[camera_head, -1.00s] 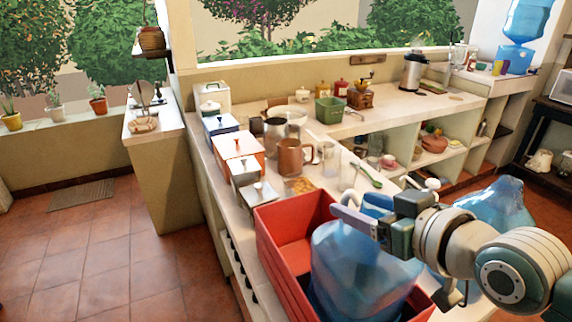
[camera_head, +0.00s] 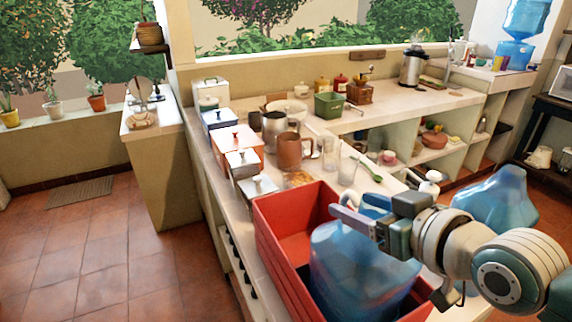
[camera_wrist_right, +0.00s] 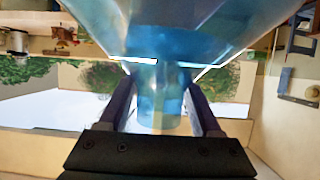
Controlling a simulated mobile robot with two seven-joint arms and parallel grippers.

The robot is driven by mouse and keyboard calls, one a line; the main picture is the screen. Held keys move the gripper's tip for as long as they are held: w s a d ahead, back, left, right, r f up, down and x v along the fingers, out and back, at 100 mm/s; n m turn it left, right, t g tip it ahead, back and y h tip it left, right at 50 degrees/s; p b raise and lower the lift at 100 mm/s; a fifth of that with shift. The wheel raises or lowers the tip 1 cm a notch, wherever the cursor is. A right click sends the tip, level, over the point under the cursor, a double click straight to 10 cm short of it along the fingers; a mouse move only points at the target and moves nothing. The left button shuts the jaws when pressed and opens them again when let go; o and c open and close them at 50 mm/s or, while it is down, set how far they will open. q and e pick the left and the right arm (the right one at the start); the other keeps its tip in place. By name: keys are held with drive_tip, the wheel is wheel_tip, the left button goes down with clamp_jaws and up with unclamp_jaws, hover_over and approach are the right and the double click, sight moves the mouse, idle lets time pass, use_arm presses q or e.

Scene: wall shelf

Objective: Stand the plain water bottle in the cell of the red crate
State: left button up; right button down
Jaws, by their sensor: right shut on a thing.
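A large translucent blue water bottle (camera_head: 350,265) stands roughly upright inside the red crate (camera_head: 275,255), its lower part hidden by the crate's walls. My right gripper (camera_head: 362,215) comes in from the right, above the crate, and is shut on this bottle's neck. In the right wrist view the neck (camera_wrist_right: 160,105) lies between the two fingers of the right gripper (camera_wrist_right: 162,112), with the blue body above it in the picture. Whether the bottle's base rests on the crate floor is hidden. My left gripper is not in view.
A second blue bottle (camera_head: 500,200) stands right of the crate, partly behind my arm. Another bottle (camera_head: 527,20) sits upturned at the back right. Canisters (camera_head: 238,148), a brown mug (camera_head: 292,152) and glasses (camera_head: 348,163) crowd the counter beyond the crate.

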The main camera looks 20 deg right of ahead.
drive_tip(key=shift+f+b, duration=0.95)
drive_tip(key=shift+f, duration=0.2)
unclamp_jaws()
drive_tip(key=shift+s, duration=0.1)
drive_tip(key=v, duration=0.9)
drive_tip(key=shift+s+r, duration=0.2)
drive_tip(key=shift+s, duration=0.1)
